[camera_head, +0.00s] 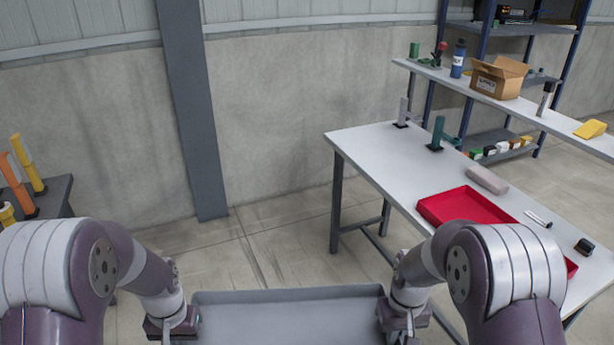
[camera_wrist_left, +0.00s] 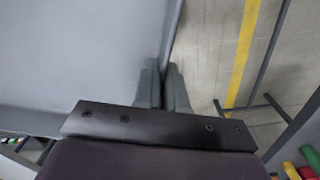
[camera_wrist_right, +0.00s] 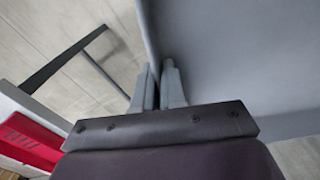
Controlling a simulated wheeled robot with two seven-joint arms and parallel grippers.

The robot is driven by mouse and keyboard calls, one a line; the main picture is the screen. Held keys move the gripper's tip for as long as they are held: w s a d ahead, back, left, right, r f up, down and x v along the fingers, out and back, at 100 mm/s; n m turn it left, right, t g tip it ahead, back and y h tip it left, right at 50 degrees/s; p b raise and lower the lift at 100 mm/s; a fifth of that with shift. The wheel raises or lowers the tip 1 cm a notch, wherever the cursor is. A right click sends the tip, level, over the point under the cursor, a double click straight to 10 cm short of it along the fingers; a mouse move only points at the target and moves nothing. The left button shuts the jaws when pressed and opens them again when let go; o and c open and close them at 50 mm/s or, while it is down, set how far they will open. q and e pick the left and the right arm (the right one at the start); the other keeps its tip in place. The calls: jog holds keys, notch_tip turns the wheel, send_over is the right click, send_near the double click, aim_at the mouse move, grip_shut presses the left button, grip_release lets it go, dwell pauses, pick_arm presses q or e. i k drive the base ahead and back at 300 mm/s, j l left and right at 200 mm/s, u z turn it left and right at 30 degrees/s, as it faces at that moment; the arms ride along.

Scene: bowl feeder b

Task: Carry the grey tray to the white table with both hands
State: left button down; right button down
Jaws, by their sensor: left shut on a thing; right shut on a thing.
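The grey tray (camera_head: 290,318) is held level between my two grippers at the bottom of the head view; its near part is cut off by the frame. My left gripper (camera_wrist_left: 164,88) is shut on the tray's left wall, and the tray floor (camera_wrist_left: 75,60) fills much of the left wrist view. My right gripper (camera_wrist_right: 160,88) is shut on the tray's right wall; the tray (camera_wrist_right: 240,60) also shows in the right wrist view. The white table (camera_head: 375,160) stands ahead to the right, apart from the tray.
On the white table are a red tray (camera_head: 465,207), a pinkish block (camera_head: 487,180), a teal clamp-like fixture (camera_head: 438,135), a grey one (camera_head: 403,112) and a small black item (camera_head: 584,247). A grey pillar (camera_head: 190,110) stands against the wall. Open floor (camera_head: 285,245) lies ahead.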

aim_at(386, 155)
jog(key=i, duration=2.15)
jog(key=i+j+z, duration=0.2)
jog(key=i+z, duration=0.3)
jog(key=i+j+z, duration=0.45)
jog(key=i+z, duration=0.3)
jog(key=z, duration=0.15)
jog(key=i+j+z, duration=0.15)
jog(key=z, duration=0.35)
jog(key=i+j+z, duration=0.3)
jog(key=z, duration=0.15)
